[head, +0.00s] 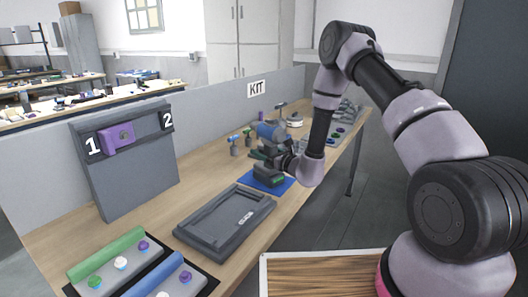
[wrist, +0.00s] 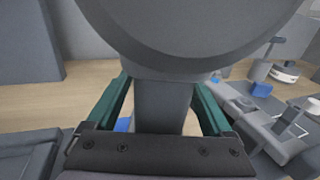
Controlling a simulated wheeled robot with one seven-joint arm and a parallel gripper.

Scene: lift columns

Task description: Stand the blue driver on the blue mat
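The blue driver (head: 270,130) is upright at the blue mat, its blue-grey body on top and its handle down. My gripper (head: 264,158) is around the handle from the right side. In the wrist view the green fingers (wrist: 160,98) stand on both sides of the grey handle (wrist: 160,108), with their far ends close against it. The driver's round grey body (wrist: 180,30) fills the top of that view. The blue mat (head: 284,185) lies under the driver, partly covered. Whether the driver's base touches the mat is hidden.
A grey tray (head: 225,222) lies on the table left of the mat. Green and blue rolls with small knobs are at the front left. A grey panel (head: 125,172) marked 1 and 2 stands behind. Small tools (head: 240,142) stand close behind the driver.

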